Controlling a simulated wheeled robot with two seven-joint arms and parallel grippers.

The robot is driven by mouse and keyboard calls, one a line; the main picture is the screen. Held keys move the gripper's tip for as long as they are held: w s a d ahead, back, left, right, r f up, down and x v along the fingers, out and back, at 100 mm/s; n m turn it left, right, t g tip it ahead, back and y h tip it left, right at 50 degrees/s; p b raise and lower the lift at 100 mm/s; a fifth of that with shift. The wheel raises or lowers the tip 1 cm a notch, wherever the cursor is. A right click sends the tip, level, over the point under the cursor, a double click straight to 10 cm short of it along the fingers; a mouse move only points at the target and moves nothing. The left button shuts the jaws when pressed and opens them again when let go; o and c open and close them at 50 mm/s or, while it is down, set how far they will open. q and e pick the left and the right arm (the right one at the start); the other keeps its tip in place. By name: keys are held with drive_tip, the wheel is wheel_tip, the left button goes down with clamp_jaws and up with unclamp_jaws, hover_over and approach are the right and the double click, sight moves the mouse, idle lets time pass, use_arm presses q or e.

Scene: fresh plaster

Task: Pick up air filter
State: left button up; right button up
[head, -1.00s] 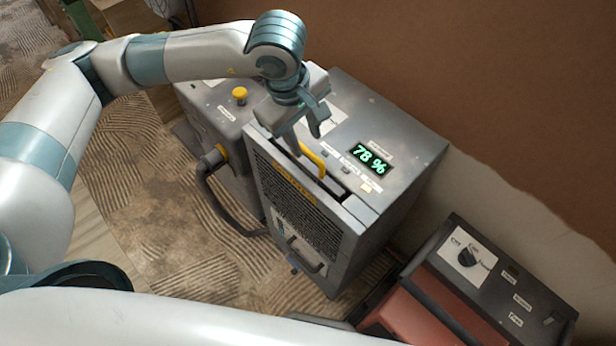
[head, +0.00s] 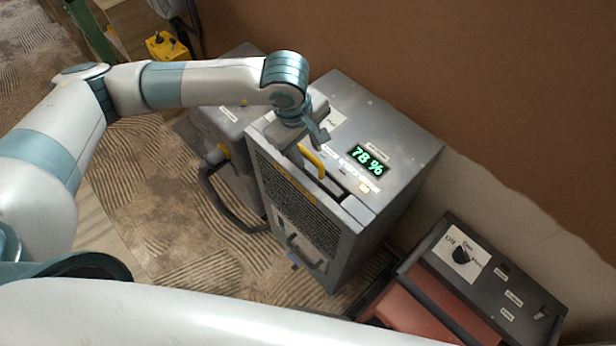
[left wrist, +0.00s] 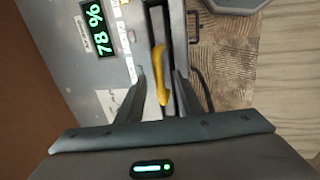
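The air filter shows only as a yellow handle (head: 312,161) in the narrow slot on top of the grey dehumidifier (head: 398,130); its body is hidden inside. My left gripper (head: 307,143) is over the slot at the rear end of the handle. In the left wrist view the yellow handle (left wrist: 160,75) lies between the two spread fingers of my left gripper (left wrist: 160,82), with gaps on both sides. I cannot tell from the head view whether a finger touches it. My right gripper is out of view.
A display (head: 368,159) reading 78 % is on the machine's top. A second grey unit with a black hose (head: 228,212) stands at its left. The brown wall (head: 480,90) is close behind.

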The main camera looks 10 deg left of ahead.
use_arm(q)
drive_tip(key=shift+f, duration=0.3)
clamp_jaws()
drive_tip(key=shift+w+r, duration=0.1)
idle(1.4)
